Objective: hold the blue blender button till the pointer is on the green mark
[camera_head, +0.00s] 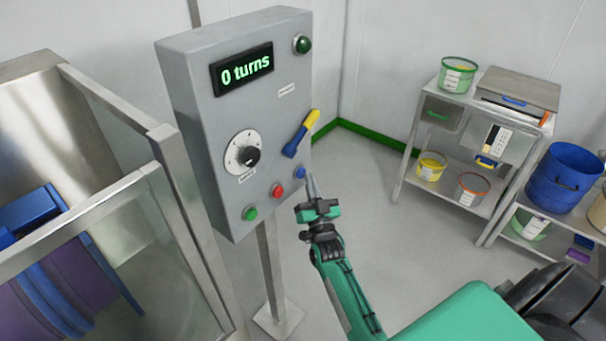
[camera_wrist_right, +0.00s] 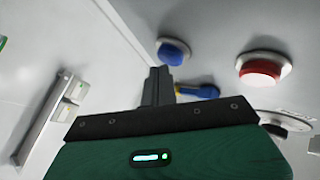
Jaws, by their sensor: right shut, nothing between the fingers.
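The blue button (camera_head: 300,172) is at the lower right of the grey control panel (camera_head: 205,150). My right gripper (camera_head: 311,186) is shut and empty, its tips close beside the button. In the right wrist view the blue button (camera_wrist_right: 173,52) shows just beyond and right of the shut fingers (camera_wrist_right: 158,85). I cannot tell whether they touch it. The display (camera_head: 242,70) reads "0 turns". My left gripper is out of view.
A red button (camera_head: 277,191) and green button (camera_head: 250,213) sit left of the blue one. A dial (camera_head: 243,155) and a blue-and-yellow lever (camera_head: 300,134) are above. A shelf cart (camera_head: 455,180) with tubs and a blue bin (camera_head: 563,178) stand right. Floor between is clear.

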